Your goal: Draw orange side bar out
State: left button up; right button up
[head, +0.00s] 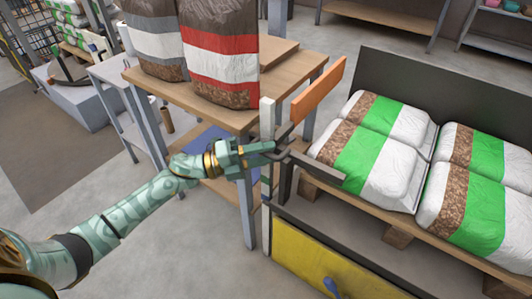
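The orange side bar (318,91) is a flat, slanted bar between the wooden table with bags and the pallet of filled bags. Its lower end is beside a white upright post (267,118). My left gripper (281,144) is just below and left of that lower end, close to the dark metal parts at the frame's corner. Its fingertips blend with these dark parts, so I cannot tell whether they are apart or closed, or whether they touch the bar. My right gripper is not in view.
Filled bags with green bands (372,137) lie on a wooden pallet at right, with a dark panel (400,88) behind. A dark rail (318,166) runs in front. Below is a yellow panel (335,268). Upright bags (220,62) stand on a wooden table (190,98) beyond my arm.

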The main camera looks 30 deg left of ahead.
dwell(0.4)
